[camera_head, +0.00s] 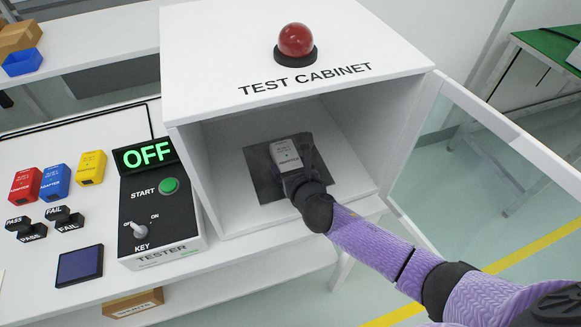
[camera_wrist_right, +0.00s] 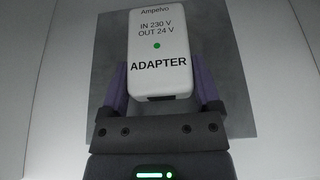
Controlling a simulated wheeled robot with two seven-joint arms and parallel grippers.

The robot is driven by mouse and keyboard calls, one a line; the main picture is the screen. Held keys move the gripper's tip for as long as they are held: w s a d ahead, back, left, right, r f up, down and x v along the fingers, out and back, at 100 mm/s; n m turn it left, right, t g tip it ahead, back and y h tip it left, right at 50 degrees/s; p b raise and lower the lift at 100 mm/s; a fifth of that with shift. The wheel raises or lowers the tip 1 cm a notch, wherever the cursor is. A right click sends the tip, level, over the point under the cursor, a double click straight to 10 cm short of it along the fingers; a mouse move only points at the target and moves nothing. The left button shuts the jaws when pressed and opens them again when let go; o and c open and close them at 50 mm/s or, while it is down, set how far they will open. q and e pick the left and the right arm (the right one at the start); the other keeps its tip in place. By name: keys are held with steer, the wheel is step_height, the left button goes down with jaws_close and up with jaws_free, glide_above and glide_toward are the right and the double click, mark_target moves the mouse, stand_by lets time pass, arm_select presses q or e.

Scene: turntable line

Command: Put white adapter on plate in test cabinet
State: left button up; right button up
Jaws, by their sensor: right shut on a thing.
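The white adapter (camera_head: 286,152) is inside the open test cabinet (camera_head: 230,125), over the dark square plate (camera_head: 264,181). In the right wrist view the adapter (camera_wrist_right: 158,50) shows its printed label and a green dot, with the grey plate (camera_wrist_right: 228,60) behind it. I cannot tell whether it touches the plate. My right gripper (camera_wrist_right: 160,85) has a finger on each side of the adapter and is shut on it. In the head view my right gripper (camera_head: 296,175) reaches in through the cabinet's open front. My left gripper is not in view.
The clear cabinet door (camera_head: 480,150) stands open at the right, beside my right arm. A tester (camera_head: 160,215) reading OFF stands left of the cabinet. Red (camera_head: 25,185), blue (camera_head: 55,182) and yellow (camera_head: 91,167) adapters lie further left, near PASS and FAIL blocks and a dark blue pad (camera_head: 80,266).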

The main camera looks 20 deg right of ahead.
steer(key=shift+f, duration=0.15)
steer(key=o, duration=1.3)
steer(key=shift+s+r, duration=0.2)
steer(key=shift+r, duration=0.2)
steer(key=p+v, duration=0.4)
steer(key=v, duration=0.7)
steer(key=shift+s+p, duration=0.3)
steer(key=shift+p, duration=0.1)
